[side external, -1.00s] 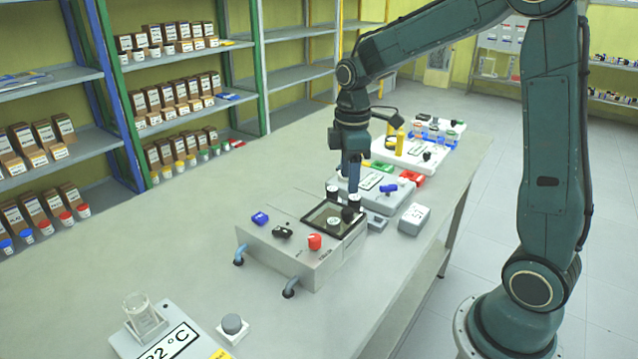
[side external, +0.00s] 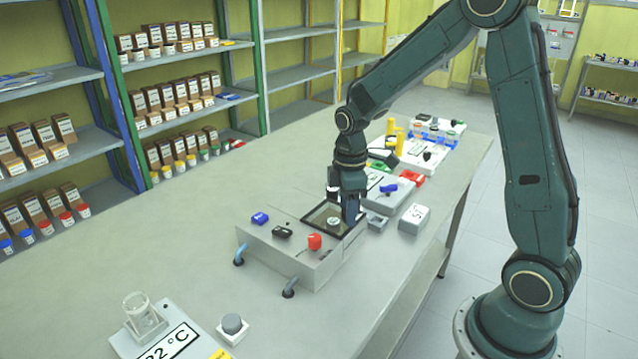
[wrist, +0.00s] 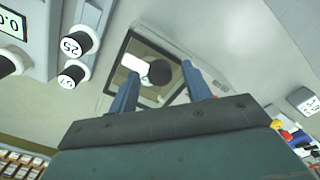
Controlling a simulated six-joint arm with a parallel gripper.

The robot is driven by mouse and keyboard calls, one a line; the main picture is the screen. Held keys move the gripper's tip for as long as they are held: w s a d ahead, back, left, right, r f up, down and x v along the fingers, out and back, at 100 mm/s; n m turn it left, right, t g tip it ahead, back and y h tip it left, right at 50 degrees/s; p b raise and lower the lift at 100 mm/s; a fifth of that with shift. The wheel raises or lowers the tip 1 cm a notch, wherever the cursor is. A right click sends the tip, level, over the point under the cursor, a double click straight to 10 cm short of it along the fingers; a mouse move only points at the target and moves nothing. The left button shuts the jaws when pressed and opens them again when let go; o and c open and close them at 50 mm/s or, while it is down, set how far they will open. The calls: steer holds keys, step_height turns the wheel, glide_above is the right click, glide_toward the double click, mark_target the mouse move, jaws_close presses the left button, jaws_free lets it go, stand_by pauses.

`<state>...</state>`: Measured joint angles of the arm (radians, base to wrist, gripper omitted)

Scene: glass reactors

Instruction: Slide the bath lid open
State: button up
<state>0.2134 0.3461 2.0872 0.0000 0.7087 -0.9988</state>
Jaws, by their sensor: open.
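The bath is a grey box (side external: 275,250) on the bench, in the middle of the side view. Its lid is a dark-framed glass panel (side external: 321,216) in the box top; it also shows in the wrist view (wrist: 127,48). A round black knob (wrist: 160,73) stands on the lid. My gripper (side external: 350,222) points down over the lid's right part. In the wrist view its two blue fingers (wrist: 158,75) are open, one on each side of the knob. I cannot tell whether either finger touches it. In the side view the gripper hides the knob.
A red knob (side external: 315,242), a blue part (side external: 260,218) and a black part (side external: 283,231) sit on the box. Other devices crowd the bench behind; a small white block (side external: 414,219) stands right. Bench left of the bath is clear.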

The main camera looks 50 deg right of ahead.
jaws_close()
steer(key=shift+w+r, duration=0.1)
steer(key=shift+w, duration=5.2)
jaws_free()
step_height(320, 180, up, 14)
steer(key=shift+s, duration=0.1)
